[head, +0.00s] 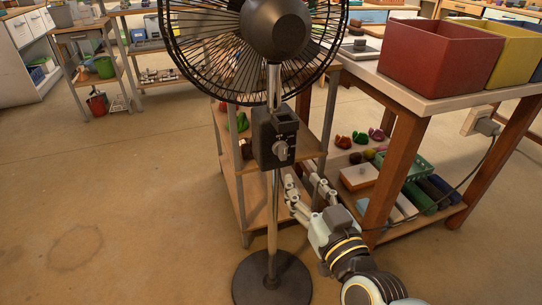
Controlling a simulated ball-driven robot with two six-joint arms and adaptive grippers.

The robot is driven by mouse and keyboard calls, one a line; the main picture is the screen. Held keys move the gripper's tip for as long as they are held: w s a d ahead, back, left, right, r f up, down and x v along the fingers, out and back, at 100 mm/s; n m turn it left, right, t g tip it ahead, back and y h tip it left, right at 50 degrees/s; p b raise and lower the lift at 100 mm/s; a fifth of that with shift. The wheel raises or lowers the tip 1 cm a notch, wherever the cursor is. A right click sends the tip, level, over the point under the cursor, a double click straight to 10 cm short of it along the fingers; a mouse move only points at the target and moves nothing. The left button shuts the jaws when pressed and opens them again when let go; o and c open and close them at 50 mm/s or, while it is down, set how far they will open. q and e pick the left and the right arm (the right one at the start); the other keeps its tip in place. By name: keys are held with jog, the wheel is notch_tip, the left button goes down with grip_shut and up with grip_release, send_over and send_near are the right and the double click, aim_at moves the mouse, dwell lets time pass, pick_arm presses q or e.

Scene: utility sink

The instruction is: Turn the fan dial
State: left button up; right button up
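A black pedestal fan (274,28) stands upright in the middle of the head view, on a round base (272,280). Its dark control box (265,128) is on the pole below the fan head. My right gripper (303,174) comes in from the lower right. Its two grey fingers are spread apart with nothing seen between them. The fingertips are below and to the right of the dial, apart from it. My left gripper is not in view.
A wooden table (403,136) with a red bin (440,58) and a yellow bin (512,52) stands close on the right. A wooden shelf (230,165) is behind the fan pole. A cable (470,180) hangs from the table. The floor at left is clear.

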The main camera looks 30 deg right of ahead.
aim_at(284, 154)
jog(key=x, duration=1)
jog(key=shift+w+d+f, duration=0.1)
jog(key=shift+w, duration=0.1)
grip_shut()
